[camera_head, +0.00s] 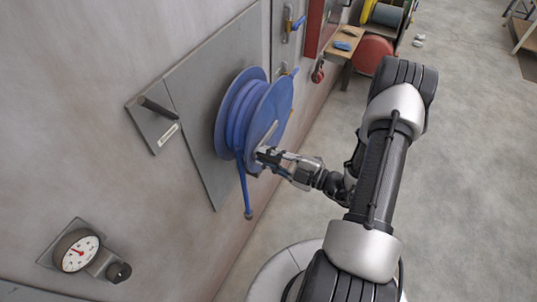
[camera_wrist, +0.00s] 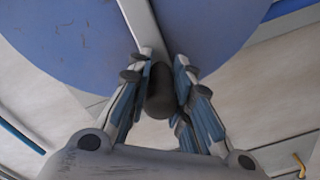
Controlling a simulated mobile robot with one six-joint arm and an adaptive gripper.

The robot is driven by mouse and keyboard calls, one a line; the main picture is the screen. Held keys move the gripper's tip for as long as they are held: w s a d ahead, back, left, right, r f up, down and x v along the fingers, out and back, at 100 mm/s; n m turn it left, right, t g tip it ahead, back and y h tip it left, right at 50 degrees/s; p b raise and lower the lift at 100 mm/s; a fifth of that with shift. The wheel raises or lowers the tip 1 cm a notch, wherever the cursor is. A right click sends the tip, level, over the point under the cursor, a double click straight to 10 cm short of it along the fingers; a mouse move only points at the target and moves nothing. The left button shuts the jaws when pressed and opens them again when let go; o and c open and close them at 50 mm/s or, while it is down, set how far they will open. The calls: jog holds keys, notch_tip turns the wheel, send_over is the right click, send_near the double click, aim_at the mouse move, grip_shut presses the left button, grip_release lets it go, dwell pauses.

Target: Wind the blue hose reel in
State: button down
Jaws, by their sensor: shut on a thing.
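The blue hose reel (camera_head: 273,112) is mounted on a grey panel on the wall in the head view. Blue hose is wound on it, and a short free end (camera_head: 246,190) hangs down below it. A light metal crank arm (camera_head: 268,134) lies across the reel's outer face. My gripper (camera_head: 262,157) is at the lower end of this crank. In the wrist view, my gripper (camera_wrist: 168,95) is shut on a dark cylindrical crank handle (camera_wrist: 161,90), with a finger on each side. The reel's blue disc (camera_wrist: 75,45) fills the top of that view.
A lever on a plate (camera_head: 157,107) sticks out left of the reel. A dial gauge (camera_head: 77,250) with a black knob is at lower left. A blue-handled valve (camera_head: 292,22) and a wooden bench (camera_head: 345,42) are farther along the wall.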

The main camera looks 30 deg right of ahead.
jog(key=shift+r+m, duration=0.3)
jog(key=shift+r, duration=0.15)
jog(key=shift+p, duration=0.3)
jog(key=c, duration=1.4)
grip_release()
jog(key=v, duration=1.2)
jog(key=shift+d+f, duration=0.1)
